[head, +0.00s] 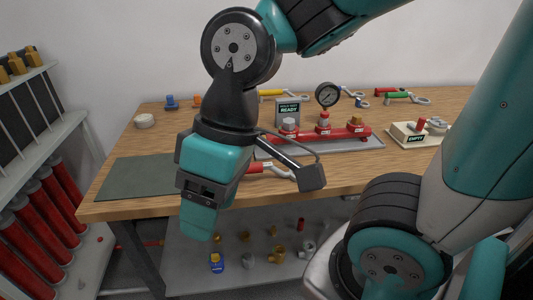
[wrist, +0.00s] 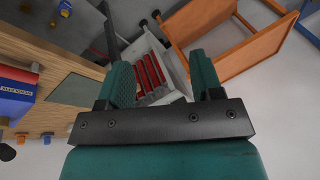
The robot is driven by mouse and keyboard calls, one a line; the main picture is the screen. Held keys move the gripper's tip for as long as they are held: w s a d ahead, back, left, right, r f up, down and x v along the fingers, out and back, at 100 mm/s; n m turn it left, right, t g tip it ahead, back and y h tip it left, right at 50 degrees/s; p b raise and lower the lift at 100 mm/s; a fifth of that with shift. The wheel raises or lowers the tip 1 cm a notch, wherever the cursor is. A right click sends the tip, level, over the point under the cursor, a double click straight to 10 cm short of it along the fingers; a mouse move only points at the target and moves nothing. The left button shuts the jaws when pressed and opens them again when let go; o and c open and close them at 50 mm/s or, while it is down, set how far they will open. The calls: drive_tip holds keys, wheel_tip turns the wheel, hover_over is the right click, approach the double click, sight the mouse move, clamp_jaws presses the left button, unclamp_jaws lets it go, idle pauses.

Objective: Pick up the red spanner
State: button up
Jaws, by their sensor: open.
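A spanner with a red handle (head: 256,169) and a silver jaw end lies near the front edge of the wooden table in the head view, partly hidden behind my gripper. Another red-handled tool (head: 386,91) lies at the back right, beside a green-handled spanner (head: 397,96). My gripper (head: 197,222) hangs in front of the table's front edge, left of the near red spanner and apart from it. In the wrist view its two fingers are spread (wrist: 163,82) with nothing between them. I cannot make out a red spanner in the wrist view.
A red valve manifold with a gauge (head: 327,95) stands mid-table on a grey tray (head: 365,147). A dark mat (head: 130,175) covers the front left. A beige block marked EMPTY (head: 410,133) is at right. A rack of red cylinders (head: 42,215) stands left; fittings fill the lower shelf (head: 190,275).

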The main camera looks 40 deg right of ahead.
drive_tip(key=w+d+m, duration=0.3)
drive_tip(key=w+m, duration=0.2)
drive_tip(key=w, duration=0.1)
drive_tip(key=m+t, duration=0.3)
drive_tip(key=m, duration=2.4)
hover_over(254, 162)
drive_tip(key=s+d, duration=0.2)
drive_tip(key=d, duration=0.2)
wheel_tip(254, 162, down, 8)
drive_tip(key=r, duration=0.1)
drive_tip(key=shift+h, duration=0.3)
drive_tip(key=x, duration=0.7)
drive_tip(key=s+x, duration=0.1)
drive_tip(key=x, duration=0.2)
drive_tip(key=shift+w+a+f, duration=0.15)
drive_tip(key=shift+a+f, duration=0.1)
drive_tip(key=shift+a, duration=0.2)
drive_tip(key=shift+s+a+x, duration=0.1)
drive_tip(key=shift+a+x, duration=0.05)
drive_tip(key=shift+x, duration=0.85)
drive_tip(key=shift+s+a+x, duration=0.1)
drive_tip(key=shift+x, duration=0.95)
drive_tip(key=shift+s+a+x, duration=0.1)
drive_tip(key=shift+a+x, duration=0.05)
drive_tip(key=shift+x, duration=0.85)
drive_tip(key=shift+r, duration=0.1)
clamp_jaws()
